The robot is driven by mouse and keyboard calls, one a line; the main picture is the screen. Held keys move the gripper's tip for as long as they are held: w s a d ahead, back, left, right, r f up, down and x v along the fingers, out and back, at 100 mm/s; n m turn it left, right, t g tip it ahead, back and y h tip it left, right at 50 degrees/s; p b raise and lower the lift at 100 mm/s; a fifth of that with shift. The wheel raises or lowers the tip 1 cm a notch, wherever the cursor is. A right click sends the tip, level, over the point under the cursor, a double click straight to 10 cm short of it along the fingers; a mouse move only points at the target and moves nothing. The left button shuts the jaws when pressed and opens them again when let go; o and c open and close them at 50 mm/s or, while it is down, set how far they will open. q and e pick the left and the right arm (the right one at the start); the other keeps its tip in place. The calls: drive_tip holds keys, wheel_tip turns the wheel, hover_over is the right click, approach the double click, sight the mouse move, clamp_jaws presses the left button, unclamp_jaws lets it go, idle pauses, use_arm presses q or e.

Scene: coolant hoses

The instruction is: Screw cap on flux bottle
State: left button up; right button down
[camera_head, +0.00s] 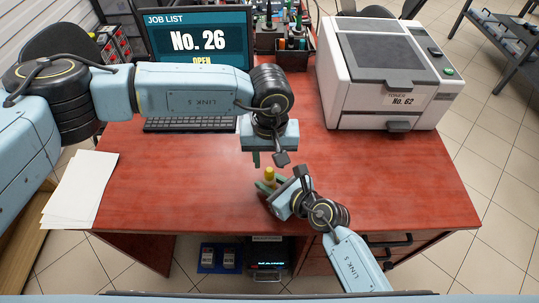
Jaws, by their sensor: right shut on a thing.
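A small yellow piece (269,174) stands upright between the fingers of my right gripper (268,186), near the middle of the red desk. It looks like the top of the flux bottle; whether it is the cap or the bottle itself is too small to tell. My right gripper is shut on it, and the fingers hide the lower part. My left gripper (256,159) points down above and slightly left of the yellow piece, apart from it. Its fingers are small, and I cannot tell whether they are open or hold anything. No separate loose cap is visible.
The red desk (400,180) is clear on both sides of the grippers. A printer (385,70) stands at the back right. A monitor (200,35), keyboard (190,125) and dark organizer (285,55) are at the back. White papers (80,188) lie at the left edge.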

use_arm(q)
drive_tip(key=n, duration=0.5)
drive_tip(key=shift+s+d+r+n, duration=0.1)
drive_tip(key=shift+d+r+n, duration=0.1)
drive_tip(key=shift+d+n, duration=0.1)
drive_tip(key=n, duration=0.3)
drive_tip(key=shift+d+r+n, duration=0.1)
drive_tip(key=shift+r+n, duration=0.05)
drive_tip(key=shift+n, duration=0.25)
drive_tip(key=n, duration=0.3)
drive_tip(key=shift+s+d+r+n, duration=0.1)
drive_tip(key=shift+r+n, duration=0.05)
drive_tip(key=shift+n, duration=0.15)
drive_tip(key=n, duration=0.3)
drive_tip(key=shift+r+n, duration=0.15)
drive_tip(key=shift+n, duration=0.25)
drive_tip(key=n, duration=0.6)
drive_tip(key=r+n, duration=0.1)
drive_tip(key=n, duration=1.1)
drive_tip(key=shift+r+n, duration=0.2)
drive_tip(key=shift+n, duration=0.2)
drive_tip(key=n, duration=0.4)
drive_tip(key=shift+a+r, duration=0.1)
drive_tip(key=shift+a, duration=0.15)
drive_tip(key=n, duration=0.5)
drive_tip(key=shift+w+a+r, duration=0.15)
drive_tip(key=shift+w+a, duration=0.1)
drive_tip(key=shift+a, duration=0.05)
